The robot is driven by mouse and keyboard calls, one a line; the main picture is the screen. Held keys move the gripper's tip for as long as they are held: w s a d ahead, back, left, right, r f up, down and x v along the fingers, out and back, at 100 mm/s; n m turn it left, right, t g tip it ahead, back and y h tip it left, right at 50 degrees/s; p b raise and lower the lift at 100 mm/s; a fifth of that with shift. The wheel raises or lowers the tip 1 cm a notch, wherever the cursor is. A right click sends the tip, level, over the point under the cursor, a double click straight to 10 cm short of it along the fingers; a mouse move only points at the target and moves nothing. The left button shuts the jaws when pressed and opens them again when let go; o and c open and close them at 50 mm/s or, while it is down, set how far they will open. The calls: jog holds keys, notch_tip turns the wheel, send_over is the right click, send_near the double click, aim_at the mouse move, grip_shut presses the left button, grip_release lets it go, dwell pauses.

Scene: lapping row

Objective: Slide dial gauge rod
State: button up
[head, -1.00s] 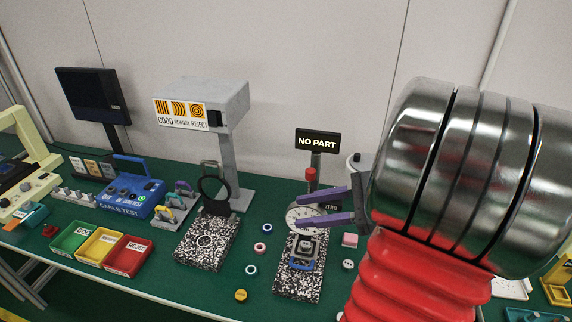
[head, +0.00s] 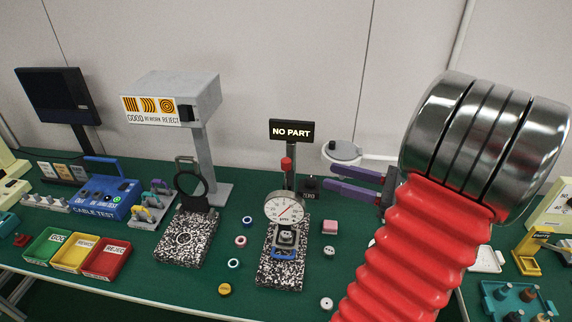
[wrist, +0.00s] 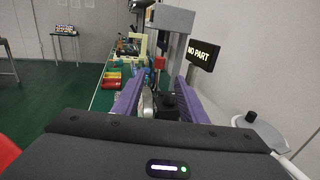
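The dial gauge (head: 285,209) has a round white face with a red needle and stands above a speckled granite block (head: 280,270). Its upright post (head: 291,182) carries a red knob (head: 287,164). A small grey part with a blue frame (head: 286,240) is below the dial. My gripper (head: 329,176) has purple fingers, open and empty, to the right of the post and pointing left towards it. In the wrist view the red knob (wrist: 159,63) shows beyond and between the fingertips. The gauge's rod is too small to make out clearly.
A black ZERO box (head: 310,186) sits behind the gauge. Several small rings lie on the green bench around the gauge.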

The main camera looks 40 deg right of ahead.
aim_at(287, 164)
jog(key=x, duration=1.3)
jog(key=shift+w, duration=0.2)
jog(key=shift+c, duration=0.5)
grip_shut()
